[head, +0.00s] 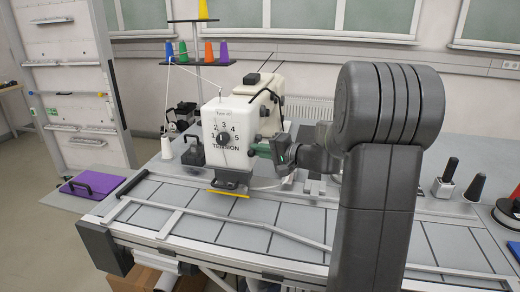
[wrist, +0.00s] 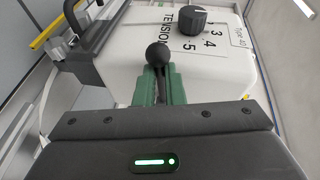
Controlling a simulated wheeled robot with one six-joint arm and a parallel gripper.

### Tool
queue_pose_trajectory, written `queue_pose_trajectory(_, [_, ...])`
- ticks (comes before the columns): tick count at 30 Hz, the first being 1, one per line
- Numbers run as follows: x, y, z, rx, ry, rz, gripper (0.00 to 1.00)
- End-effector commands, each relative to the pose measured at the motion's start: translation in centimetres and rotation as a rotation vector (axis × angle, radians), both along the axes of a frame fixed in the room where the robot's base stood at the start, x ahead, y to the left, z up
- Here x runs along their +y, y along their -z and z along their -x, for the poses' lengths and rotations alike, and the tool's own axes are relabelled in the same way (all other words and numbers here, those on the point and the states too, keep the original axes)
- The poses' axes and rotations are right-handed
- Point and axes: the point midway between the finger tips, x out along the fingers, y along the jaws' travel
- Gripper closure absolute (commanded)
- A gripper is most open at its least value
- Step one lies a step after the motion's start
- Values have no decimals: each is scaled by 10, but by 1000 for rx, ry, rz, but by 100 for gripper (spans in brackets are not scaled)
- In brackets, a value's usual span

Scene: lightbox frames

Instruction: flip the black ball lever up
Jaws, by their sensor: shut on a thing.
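The black ball lever (wrist: 157,54) sticks out from the side of the white machine head (wrist: 120,60). In the wrist view its round ball shows just beyond my fingertips, with a dark stem running down between them. My gripper (wrist: 158,82) has green fingers closed on this lever from both sides. In the head view my gripper (head: 274,149) is at the right side of the white machine head (head: 236,118), and the ball is too small there to make out clearly against it. The lower part of the stem is hidden by the fingers.
A black tension dial (head: 223,139) with numbers is on the machine's front. A thread stand (head: 198,62) with coloured cones rises behind. A yellow strip (head: 230,193) lies below the head. The grey table front is mostly clear.

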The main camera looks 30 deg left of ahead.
Motion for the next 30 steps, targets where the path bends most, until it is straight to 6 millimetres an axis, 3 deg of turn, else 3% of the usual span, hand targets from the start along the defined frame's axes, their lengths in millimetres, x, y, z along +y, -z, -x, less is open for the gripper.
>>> queue_pose_trajectory(3, [0,-11,0,68,-1,22,100])
queue_pose_trajectory(12, [1,-16,-1,179,-1,56,100])
queue_pose_trajectory(28, [0,-16,-1,201,-1,64,100])
queue_pose_trajectory(29, [0,-16,-2,201,-1,64,85])
queue_pose_trajectory(30, [0,-16,-2,201,-1,63,77])
